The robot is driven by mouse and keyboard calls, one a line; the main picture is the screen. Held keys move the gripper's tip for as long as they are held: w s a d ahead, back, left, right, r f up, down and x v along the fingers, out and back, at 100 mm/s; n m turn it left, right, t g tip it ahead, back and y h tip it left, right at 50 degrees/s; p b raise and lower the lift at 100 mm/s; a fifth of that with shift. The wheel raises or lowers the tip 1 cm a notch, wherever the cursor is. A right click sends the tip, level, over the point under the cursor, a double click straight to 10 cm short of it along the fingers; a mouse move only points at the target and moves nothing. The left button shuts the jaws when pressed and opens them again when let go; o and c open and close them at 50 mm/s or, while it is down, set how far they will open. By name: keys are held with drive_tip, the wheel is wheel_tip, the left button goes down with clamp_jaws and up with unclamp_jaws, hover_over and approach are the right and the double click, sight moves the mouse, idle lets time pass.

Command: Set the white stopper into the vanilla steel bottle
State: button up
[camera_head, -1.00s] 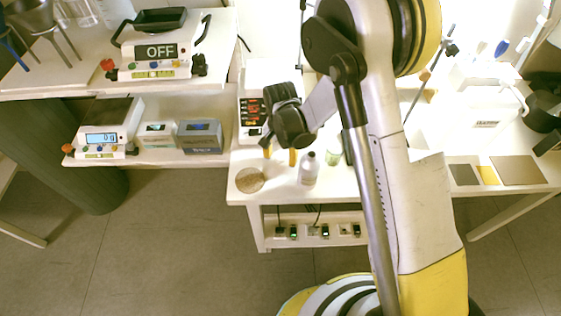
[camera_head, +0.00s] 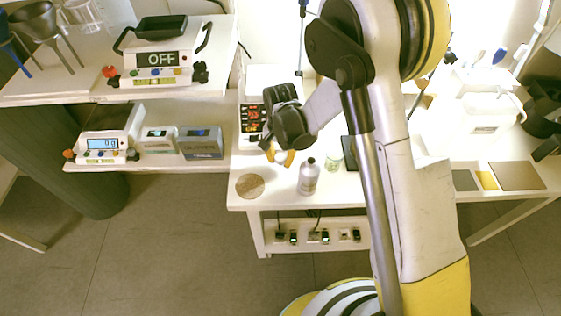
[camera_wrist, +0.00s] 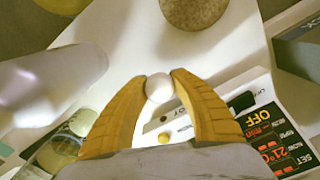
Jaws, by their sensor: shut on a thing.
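My gripper (camera_wrist: 159,88) has its yellow fingers shut on a small white round stopper (camera_wrist: 160,86), held between the fingertips. In the head view my gripper (camera_head: 281,160) is over the white table, just left of and behind a grey-white bottle (camera_head: 309,178); the stopper cannot be made out there. The bottle stands upright near the table's front edge. It also shows large at the left of the wrist view (camera_wrist: 45,88), apart from the fingers. I cannot read its label, so I cannot tell whether it is the vanilla one.
A round cork mat (camera_head: 250,186) lies left of the bottle. A clear glass jar (camera_head: 348,155) stands right of it. A device with red digits (camera_head: 252,122) is behind my gripper. The table's front edge (camera_head: 330,204) is close to the bottle.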

drive_tip(key=r+p, duration=0.1)
drive_tip(key=r, duration=0.2)
drive_tip(key=r+p, duration=0.1)
drive_tip(key=r, duration=0.2)
drive_tip(key=d+r+p, duration=0.1)
drive_tip(key=r, duration=0.2)
drive_tip(key=shift+s+r, duration=0.15)
drive_tip(key=shift+s, duration=0.2)
drive_tip(key=m+p, duration=0.2)
drive_tip(key=p, duration=0.1)
approach(312, 158)
drive_tip(key=s, duration=0.1)
drive_tip(key=shift+a, duration=0.15)
drive_tip(key=shift+b, duration=0.35)
wheel_tip(312, 158, down, 6)
drive_tip(key=b, duration=0.4)
drive_tip(key=shift+b, duration=0.35)
drive_tip(key=shift+f+b, duration=1.4)
drive_tip(key=o, duration=1.2)
drive_tip(key=shift+c, duration=0.2)
drive_tip(key=shift+r, duration=0.1)
